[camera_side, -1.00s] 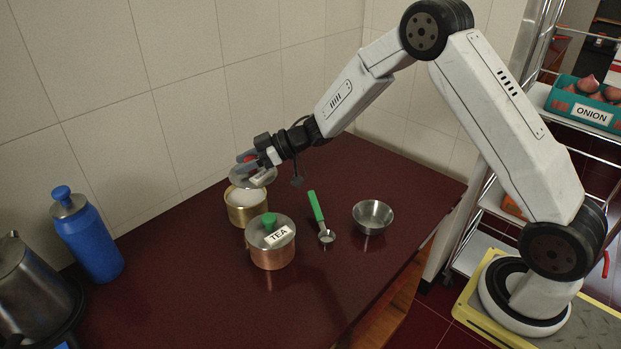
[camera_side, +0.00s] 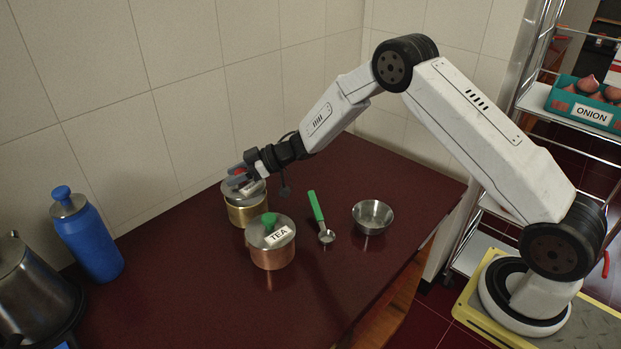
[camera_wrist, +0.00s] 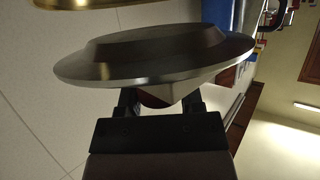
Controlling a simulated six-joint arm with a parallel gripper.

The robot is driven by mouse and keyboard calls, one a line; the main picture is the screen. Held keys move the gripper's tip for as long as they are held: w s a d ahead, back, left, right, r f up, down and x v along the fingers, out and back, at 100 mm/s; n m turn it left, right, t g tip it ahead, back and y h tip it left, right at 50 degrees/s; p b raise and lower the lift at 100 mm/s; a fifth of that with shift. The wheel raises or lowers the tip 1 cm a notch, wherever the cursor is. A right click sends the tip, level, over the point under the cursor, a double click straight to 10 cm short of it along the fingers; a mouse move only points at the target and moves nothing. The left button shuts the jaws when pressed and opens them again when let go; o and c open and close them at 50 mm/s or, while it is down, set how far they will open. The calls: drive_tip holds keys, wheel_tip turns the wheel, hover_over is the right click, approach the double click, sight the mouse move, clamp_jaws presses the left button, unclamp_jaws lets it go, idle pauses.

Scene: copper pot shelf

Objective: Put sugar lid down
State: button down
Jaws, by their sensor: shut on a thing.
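My gripper (camera_side: 244,178) is shut on the knob of a round, grey metal lid (camera_side: 250,191). In the side view, the lid overlaps the top of a brass pot (camera_side: 246,213) near the wall and hides its opening. I cannot tell whether lid and pot touch. The wrist view shows the lid (camera_wrist: 155,55) across the fingertips, with its knob between the fingers and a bit of gold rim (camera_wrist: 75,3) beyond it.
A copper pot labelled TEA (camera_side: 272,255) with a green-knobbed lid stands close in front of the brass pot. A green-handled scoop (camera_side: 317,208) and a steel bowl (camera_side: 372,217) lie to the right. A blue bottle (camera_side: 92,240) and a metal kettle (camera_side: 35,295) stand left.

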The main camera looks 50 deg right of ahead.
drive_tip(key=shift+f, duration=1.05)
drive_tip(key=shift+f, duration=0.15)
drive_tip(key=shift+c, duration=1.2)
unclamp_jaws()
drive_tip(key=shift+s+d, duration=0.1)
drive_tip(key=v, duration=0.7)
drive_tip(key=shift+s, duration=0.3)
drive_tip(key=shift+d+r, duration=0.15)
drive_tip(key=shift+r, duration=0.05)
